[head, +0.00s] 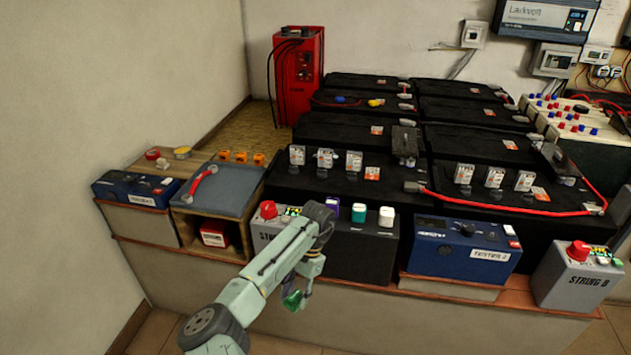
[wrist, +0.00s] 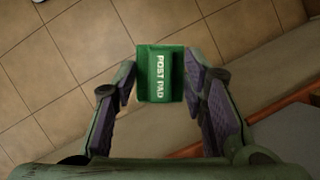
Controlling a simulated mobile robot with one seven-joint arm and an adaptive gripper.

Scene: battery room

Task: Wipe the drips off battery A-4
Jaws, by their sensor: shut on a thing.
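My gripper (head: 300,290) is low in front of the bench, above the floor. It is shut on a green block marked POST PAD (wrist: 160,74), held between its two fingers in the wrist view; the block also shows as a small green shape in the head view (head: 293,300). Large black batteries (head: 345,130) stand in rows on the bench, behind and above my gripper. Their labels are too small to read, so I cannot tell which one is A-4. No drips can be made out.
Along the bench front stand a holder with purple, green and white items (head: 359,214), a blue tester (head: 465,246) and the STRING B box (head: 577,277). A grey-topped shelf (head: 222,183) stands left. A red cable (head: 500,207) crosses the right front battery. Tiled floor (wrist: 60,80) lies below.

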